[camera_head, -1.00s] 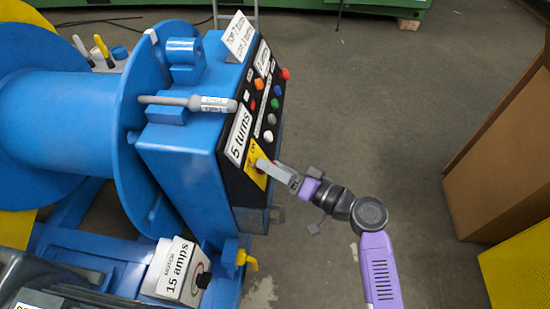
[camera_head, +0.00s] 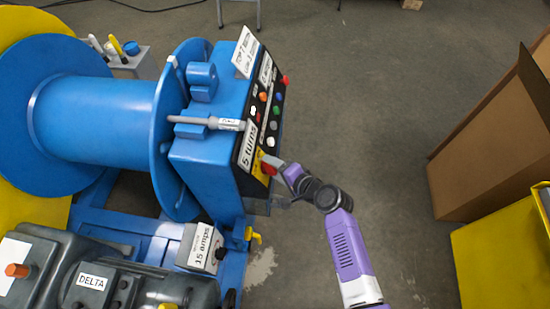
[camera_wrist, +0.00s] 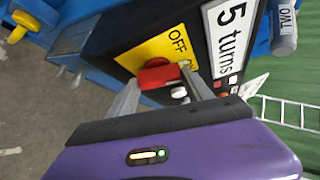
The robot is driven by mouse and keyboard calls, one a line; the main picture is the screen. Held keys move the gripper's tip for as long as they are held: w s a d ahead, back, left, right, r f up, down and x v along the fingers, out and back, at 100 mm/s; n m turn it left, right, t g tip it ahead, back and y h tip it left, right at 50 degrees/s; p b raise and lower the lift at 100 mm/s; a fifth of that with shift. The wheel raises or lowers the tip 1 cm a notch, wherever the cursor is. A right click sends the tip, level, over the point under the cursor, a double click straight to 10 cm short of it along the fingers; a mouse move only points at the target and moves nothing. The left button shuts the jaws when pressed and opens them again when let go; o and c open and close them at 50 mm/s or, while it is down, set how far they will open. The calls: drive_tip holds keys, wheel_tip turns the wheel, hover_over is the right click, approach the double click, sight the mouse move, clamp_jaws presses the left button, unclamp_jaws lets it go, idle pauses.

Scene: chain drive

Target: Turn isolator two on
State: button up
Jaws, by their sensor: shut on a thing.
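A red rotary handle (camera_head: 269,168) stands on a yellow plate (camera_head: 257,163) low on the black face of the blue control box (camera_head: 205,155). In the wrist view the red handle (camera_wrist: 158,75) lies across the yellow plate (camera_wrist: 150,50), beside the word "OFF". My gripper (camera_head: 279,168) is at the plate, and its fingers (camera_wrist: 160,92) are closed on either side of the handle. A grey rod (camera_head: 208,122) with a label rests on top of the box; its end (camera_wrist: 285,28) reads "TWO" in the wrist view. Part of the plate's lettering is hidden.
Coloured buttons (camera_head: 275,110) and a "5 turns" sign (camera_head: 247,145) are above the plate. A yellow lever (camera_head: 253,235) and a "15 amps" box (camera_head: 203,247) are below. A cardboard box (camera_head: 490,130) stands at right. The floor between is clear.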

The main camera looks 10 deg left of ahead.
drive_tip(key=m+p, duration=0.1)
drive_tip(key=p, duration=0.1)
drive_tip(key=r+m+g+h+p, duration=0.1)
drive_tip(key=p, duration=0.2)
drive_tip(key=shift+w+m+h, duration=0.1)
drive_tip(key=shift+m+h, duration=0.2)
drive_tip(key=shift+f+m+g+h+p, duration=0.2)
drive_tip(key=shift+m+g+p, duration=0.25)
drive_tip(key=shift+p, duration=0.3)
drive_tip(key=shift+f+m+g+h+p, duration=0.1)
drive_tip(key=shift+m+g+h+p, duration=0.2)
drive_tip(key=shift+m+p, duration=0.35)
drive_tip(key=o, duration=1.4)
drive_tip(key=shift+c, duration=0.2)
drive_tip(key=p+v, duration=0.1)
drive_tip(key=v, duration=0.6)
drive_tip(key=shift+d+r+p, duration=0.2)
drive_tip(key=shift+p, duration=0.2)
